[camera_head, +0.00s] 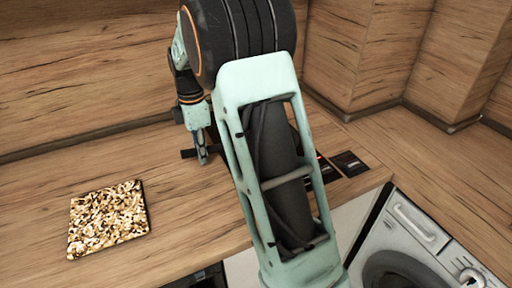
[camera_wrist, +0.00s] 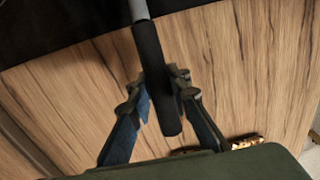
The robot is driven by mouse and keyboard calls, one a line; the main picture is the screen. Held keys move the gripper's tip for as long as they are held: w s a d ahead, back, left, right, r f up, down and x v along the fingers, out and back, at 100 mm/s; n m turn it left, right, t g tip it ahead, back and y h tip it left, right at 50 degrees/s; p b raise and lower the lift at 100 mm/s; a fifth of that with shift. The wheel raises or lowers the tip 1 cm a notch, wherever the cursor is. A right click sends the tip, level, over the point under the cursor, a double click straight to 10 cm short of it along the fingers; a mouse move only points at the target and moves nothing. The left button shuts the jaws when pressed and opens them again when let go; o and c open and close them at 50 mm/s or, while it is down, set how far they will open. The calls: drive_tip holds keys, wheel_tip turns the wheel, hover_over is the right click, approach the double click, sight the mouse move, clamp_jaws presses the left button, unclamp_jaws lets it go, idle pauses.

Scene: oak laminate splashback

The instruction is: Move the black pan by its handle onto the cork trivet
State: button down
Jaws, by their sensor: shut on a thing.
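The cork trivet (camera_head: 107,218), a speckled brown and cream square, lies flat on the wooden counter at the left. Its speckled edge also shows at the bottom of the wrist view (camera_wrist: 246,142). My gripper (camera_head: 203,160) is right of the trivet and is shut on the black pan's handle (camera_head: 188,153). In the wrist view the handle (camera_wrist: 149,55) runs between the two fingers of my gripper (camera_wrist: 160,90). The dark pan (camera_wrist: 60,22) fills the top left there. In the head view my arm hides the pan's body; whether it touches the counter cannot be told.
Bare wooden counter (camera_head: 175,215) lies between my gripper and the trivet. A wooden splashback (camera_head: 80,60) rises behind. Dark flat panels (camera_head: 350,163) are set in the counter right of my arm. A washing machine (camera_head: 415,240) stands below at the right.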

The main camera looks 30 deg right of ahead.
drive_tip(key=shift+r, duration=0.25)
drive_tip(key=shift+r+p, duration=1.95)
drive_tip(key=shift+r, duration=0.35)
